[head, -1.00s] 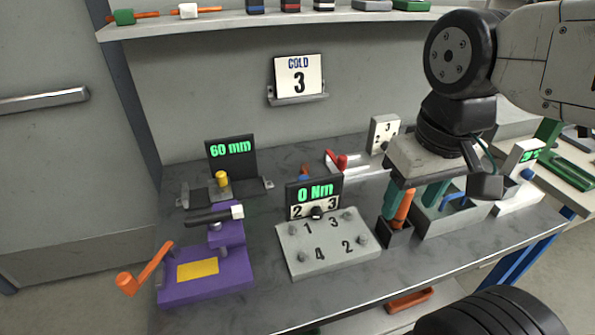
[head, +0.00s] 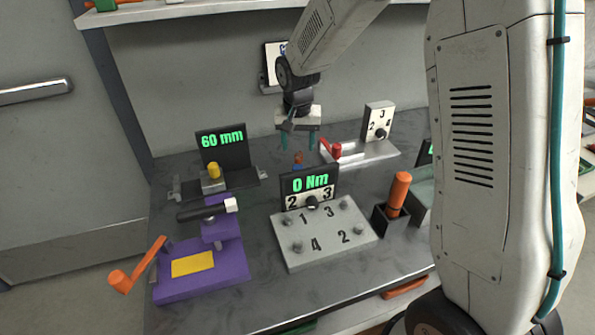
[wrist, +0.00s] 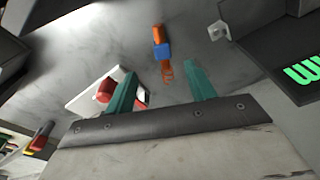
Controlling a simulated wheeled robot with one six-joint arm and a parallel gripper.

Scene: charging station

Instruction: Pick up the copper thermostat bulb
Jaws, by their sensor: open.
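A small upright-looking piece with an orange part, a blue band and a copper-coloured end, which looks like the copper thermostat bulb (wrist: 166,72), lies on the dark bench top in the wrist view. In the head view the bulb (head: 298,157) is small, behind the 0 Nm display, which hides its lower part. My gripper (head: 298,145) is open and empty above it, with teal fingers pointing down. In the wrist view my gripper (wrist: 160,76) has the bulb's copper end between the lines of its fingertips, apart from both.
The 0 Nm display (head: 311,181) stands just in front. A red-handled metal fixture (head: 362,153) is close on the right. The 60 mm gauge (head: 222,147) is on the left. A purple press (head: 215,268) and an orange-handled tool in a black holder (head: 391,221) stand nearer.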

